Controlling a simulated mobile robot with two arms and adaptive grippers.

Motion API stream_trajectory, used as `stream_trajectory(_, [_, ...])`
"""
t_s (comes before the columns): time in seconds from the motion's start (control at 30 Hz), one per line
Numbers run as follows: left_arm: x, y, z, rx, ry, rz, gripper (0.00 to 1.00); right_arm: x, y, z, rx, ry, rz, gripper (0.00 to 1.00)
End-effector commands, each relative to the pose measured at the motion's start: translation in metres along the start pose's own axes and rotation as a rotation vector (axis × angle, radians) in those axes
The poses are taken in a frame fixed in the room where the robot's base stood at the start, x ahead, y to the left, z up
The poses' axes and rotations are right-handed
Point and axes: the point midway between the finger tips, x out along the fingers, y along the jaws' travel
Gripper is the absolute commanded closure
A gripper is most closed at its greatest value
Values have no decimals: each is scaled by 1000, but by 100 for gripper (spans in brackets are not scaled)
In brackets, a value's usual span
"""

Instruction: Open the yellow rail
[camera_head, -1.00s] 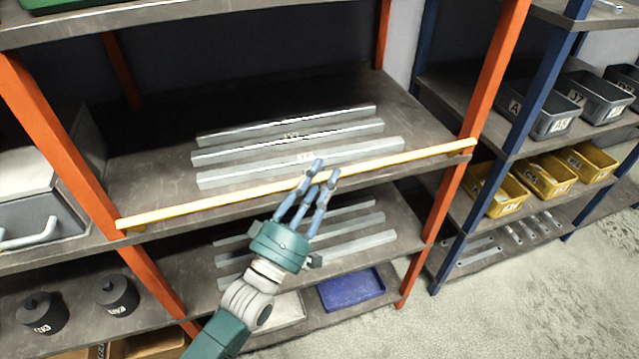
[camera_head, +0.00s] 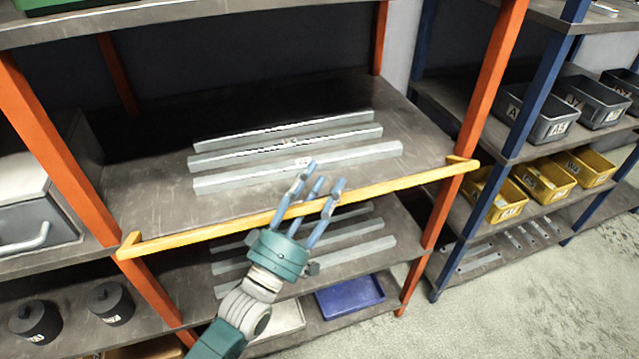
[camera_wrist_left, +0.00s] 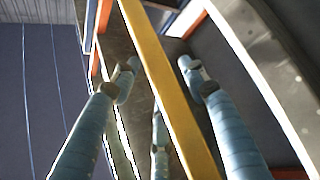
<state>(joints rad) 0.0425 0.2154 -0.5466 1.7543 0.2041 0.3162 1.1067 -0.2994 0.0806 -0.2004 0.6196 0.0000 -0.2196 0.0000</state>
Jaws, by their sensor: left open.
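The yellow rail (camera_head: 400,184) runs across the front of the middle shelf between two orange posts. Short yellow arms at its ends reach back to the posts, so it stands a little out from the shelf edge. My left gripper (camera_head: 318,187) is at the middle of the rail, its fingers spread and pointing up and in over the shelf. In the left wrist view, the rail (camera_wrist_left: 163,75) passes between the spread fingers (camera_wrist_left: 158,78); I cannot tell whether they touch it. My right gripper is not in view.
A blue-post rack with grey bins (camera_head: 548,115) and yellow bins (camera_head: 545,180) stands at right. The floor (camera_head: 480,310) there is clear.

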Motion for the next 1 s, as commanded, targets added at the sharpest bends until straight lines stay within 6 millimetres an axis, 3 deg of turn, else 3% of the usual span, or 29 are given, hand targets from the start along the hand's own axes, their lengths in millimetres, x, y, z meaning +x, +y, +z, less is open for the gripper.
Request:
stream_trajectory(0.17, [-12, 0, 0, 1, 0, 0, 56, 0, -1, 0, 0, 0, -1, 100])
stream_trajectory(0.63, [-104, 1, 1, 0, -3, 1, 56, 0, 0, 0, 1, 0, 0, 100])
stream_trajectory(0.8, [-119, 2, 1, -1, -1, 3, 56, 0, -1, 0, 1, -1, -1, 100])
stream_trajectory(1.0, [-120, 2, 0, 0, 2, 5, 56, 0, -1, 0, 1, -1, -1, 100])
